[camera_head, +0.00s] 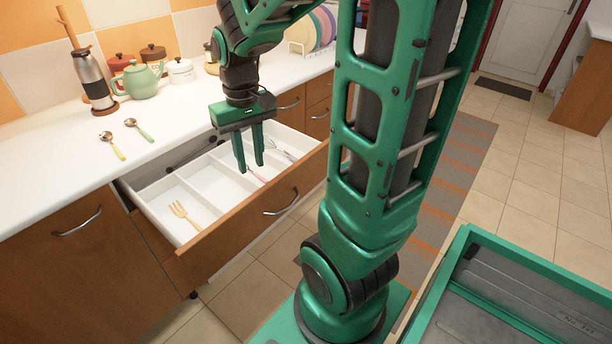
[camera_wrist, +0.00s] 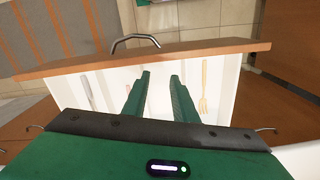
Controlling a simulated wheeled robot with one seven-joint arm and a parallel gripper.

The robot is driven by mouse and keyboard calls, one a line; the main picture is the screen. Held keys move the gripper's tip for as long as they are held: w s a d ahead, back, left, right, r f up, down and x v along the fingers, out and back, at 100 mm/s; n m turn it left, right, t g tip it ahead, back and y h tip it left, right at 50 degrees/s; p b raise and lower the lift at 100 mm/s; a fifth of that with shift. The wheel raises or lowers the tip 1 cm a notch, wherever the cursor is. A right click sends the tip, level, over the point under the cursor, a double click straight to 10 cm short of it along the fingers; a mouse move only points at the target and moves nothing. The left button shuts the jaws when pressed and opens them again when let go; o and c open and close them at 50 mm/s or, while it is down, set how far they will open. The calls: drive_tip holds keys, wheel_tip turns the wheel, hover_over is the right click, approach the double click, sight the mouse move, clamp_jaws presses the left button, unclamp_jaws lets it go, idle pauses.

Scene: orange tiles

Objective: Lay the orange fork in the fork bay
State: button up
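The orange fork (camera_head: 183,213) lies in the leftmost compartment of the open white drawer (camera_head: 160,205). It also shows in the wrist view (camera_wrist: 204,90), to the right of my fingers. My gripper (camera_head: 250,170) points down above the drawer, to the right of the fork and apart from it. In the wrist view my gripper (camera_wrist: 160,76) has its two fingers parted with nothing between them. No label shows which compartment is the fork bay.
Two spoons (camera_head: 112,145) (camera_head: 138,129) lie on the counter. A flask (camera_head: 90,80) and a teapot (camera_head: 139,80) stand behind them. The drawer front (camera_head: 250,212) is a raised edge.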

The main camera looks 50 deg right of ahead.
drive_tip(key=s+d+r+m, duration=0.1)
drive_tip(key=s+d+m, duration=0.1)
drive_tip(key=s, duration=1.4)
drive_tip(key=shift+d+m, duration=0.35)
drive_tip(key=shift+m, duration=0.35)
drive_tip(key=shift+r, duration=0.1)
